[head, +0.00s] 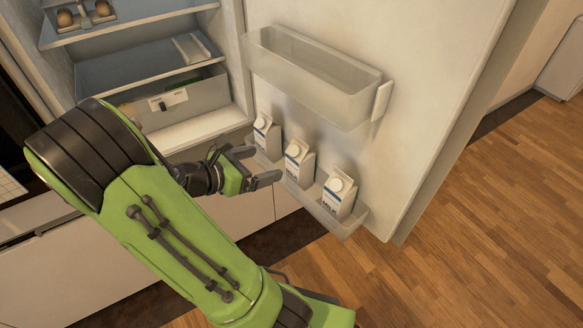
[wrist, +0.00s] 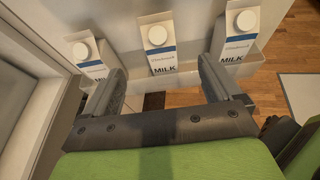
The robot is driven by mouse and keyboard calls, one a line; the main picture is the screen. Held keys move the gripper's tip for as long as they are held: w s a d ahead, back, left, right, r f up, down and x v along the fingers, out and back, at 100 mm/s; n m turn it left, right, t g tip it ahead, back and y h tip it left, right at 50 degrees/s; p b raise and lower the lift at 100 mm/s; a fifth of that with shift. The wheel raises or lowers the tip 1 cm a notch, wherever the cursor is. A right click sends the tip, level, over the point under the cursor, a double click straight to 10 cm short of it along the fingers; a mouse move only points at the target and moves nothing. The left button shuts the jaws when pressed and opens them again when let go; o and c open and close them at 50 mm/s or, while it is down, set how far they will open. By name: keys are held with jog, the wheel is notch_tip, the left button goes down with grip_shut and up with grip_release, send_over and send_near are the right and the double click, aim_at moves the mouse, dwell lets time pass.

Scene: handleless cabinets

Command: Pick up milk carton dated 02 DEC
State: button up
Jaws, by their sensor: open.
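Three white milk cartons with round caps stand in the lower bin of the open fridge door: a left carton (head: 265,134), a middle carton (head: 299,164) and a right carton (head: 339,196). The wrist view also shows the left carton (wrist: 90,62), the middle carton (wrist: 157,40) and the right carton (wrist: 240,42). Small date print on them is too fine to read, so I cannot tell which is 02 DEC. My gripper (head: 264,166) is open and empty, just in front of the bin. In the wrist view its fingers (wrist: 162,72) point towards the middle carton, apart from it.
The lower door bin (head: 328,222) has a front wall between my fingers and the cartons. An empty upper bin (head: 310,75) juts out above them. The fridge interior, with eggs (head: 65,18) on a shelf, is at the left. Wooden floor (head: 480,230) is clear at the right.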

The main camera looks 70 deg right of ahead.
aim_at(300, 154)
jog(key=b+x, duration=0.4)
jog(key=x, duration=1)
jog(key=shift+d+f+b, duration=0.1)
jog(key=shift+f+b, duration=0.15)
jog(key=shift+b, duration=0.05)
jog(key=shift+r, duration=0.1)
jog(key=shift+c, duration=0.7)
grip_shut()
